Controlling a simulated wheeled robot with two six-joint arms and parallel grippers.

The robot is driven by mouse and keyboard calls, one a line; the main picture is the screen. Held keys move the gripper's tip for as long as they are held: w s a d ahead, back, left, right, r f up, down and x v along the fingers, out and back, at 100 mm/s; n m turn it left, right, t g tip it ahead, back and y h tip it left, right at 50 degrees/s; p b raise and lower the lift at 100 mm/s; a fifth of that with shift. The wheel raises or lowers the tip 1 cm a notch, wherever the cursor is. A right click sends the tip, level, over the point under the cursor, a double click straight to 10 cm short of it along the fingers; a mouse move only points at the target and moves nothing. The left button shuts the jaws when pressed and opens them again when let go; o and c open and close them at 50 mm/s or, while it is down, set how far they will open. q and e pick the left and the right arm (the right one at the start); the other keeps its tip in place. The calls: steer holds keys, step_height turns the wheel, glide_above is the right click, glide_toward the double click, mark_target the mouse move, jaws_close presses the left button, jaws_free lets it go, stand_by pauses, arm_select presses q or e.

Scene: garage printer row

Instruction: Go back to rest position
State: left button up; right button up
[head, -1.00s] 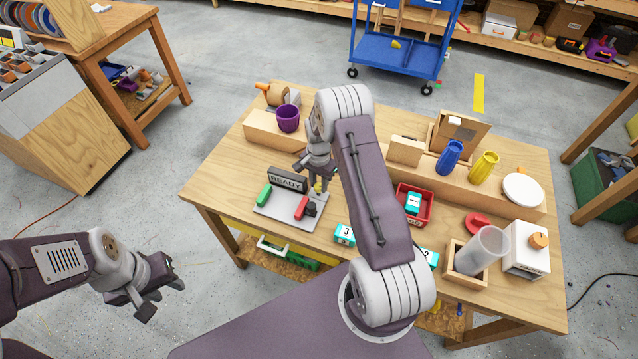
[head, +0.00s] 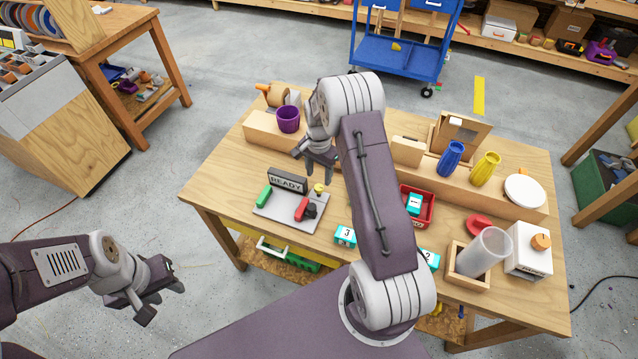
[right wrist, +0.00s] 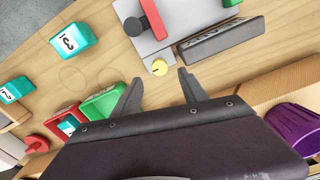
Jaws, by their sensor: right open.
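My right gripper (head: 316,160) hangs open and empty above the table, behind the grey panel (head: 268,209) in the head view. The knob (head: 318,188) stands on the panel's right side, apart from the gripper. The panel carries a sign reading READY (head: 287,181), a green block (head: 264,196) and a red lever (head: 302,208). My left gripper (head: 163,300) is open and empty, over the floor left of the table.
A purple cup (head: 288,119) stands on the back shelf. Numbered cyan blocks (head: 345,235) and a red tray (head: 428,212) lie near my right arm. A clear cylinder (head: 484,252) and white box (head: 528,251) stand at right. The table's left front is clear.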

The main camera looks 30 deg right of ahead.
step_height(320, 180, up, 4)
steer(key=shift+f, duration=0.25)
steer(key=shift+a, duration=0.1)
steer(key=s+a+r+n+t, duration=0.1)
steer(key=s+a+r+n, duration=0.25)
steer(key=a+r, duration=0.5)
steer(key=s+a+f+n, duration=0.2)
steer(key=s+n, duration=0.6)
steer(key=s, duration=0.7)
steer(key=shift+s+a+f+n, duration=0.15)
steer(key=shift+s+f+n, duration=0.05)
steer(key=shift+s+n, duration=0.15)
